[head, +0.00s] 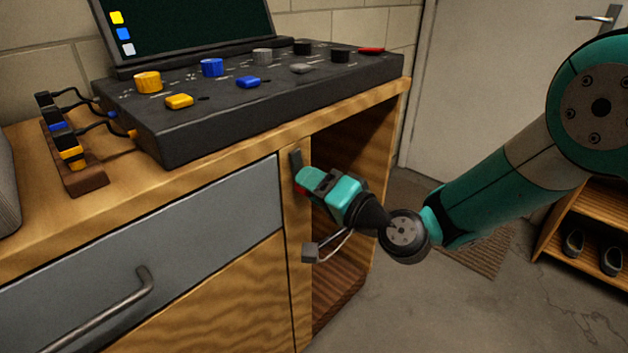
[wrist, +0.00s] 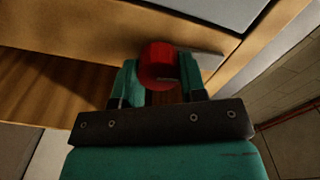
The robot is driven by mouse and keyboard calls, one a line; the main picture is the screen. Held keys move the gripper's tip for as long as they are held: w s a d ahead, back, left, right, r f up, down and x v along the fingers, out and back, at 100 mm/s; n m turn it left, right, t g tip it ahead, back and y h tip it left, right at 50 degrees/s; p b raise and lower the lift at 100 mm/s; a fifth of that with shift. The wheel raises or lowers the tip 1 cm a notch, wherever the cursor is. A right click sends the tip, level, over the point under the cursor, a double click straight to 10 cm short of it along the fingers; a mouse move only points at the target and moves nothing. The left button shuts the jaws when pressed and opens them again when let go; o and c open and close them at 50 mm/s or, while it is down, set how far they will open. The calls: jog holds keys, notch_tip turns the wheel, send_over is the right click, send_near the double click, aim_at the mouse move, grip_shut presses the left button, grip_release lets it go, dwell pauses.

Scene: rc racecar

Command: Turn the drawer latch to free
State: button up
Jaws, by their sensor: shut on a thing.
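In the head view the gripper hides nearly all of the knob, leaving a sliver of red. The drawer is shut, with its bar handle (head: 105,312) at lower left.
A black control console (head: 180,140) with coloured knobs and a screen (head: 190,30) stands on the wooden bench top (head: 130,195). An open compartment (head: 350,160) lies right of the post. A shoe rack (head: 580,225) stands at far right, with floor between.

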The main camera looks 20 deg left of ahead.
jog(key=shift+m, duration=0.8)
jog(key=shift+f+p, duration=0.1)
jog(key=shift+p, duration=0.2)
jog(key=o, duration=0.9)
jog(key=b+v, duration=1.2)
jog(key=v, duration=0.5)
jog(key=shift+s+d, duration=0.15)
jog(key=shift+d, duration=0.05)
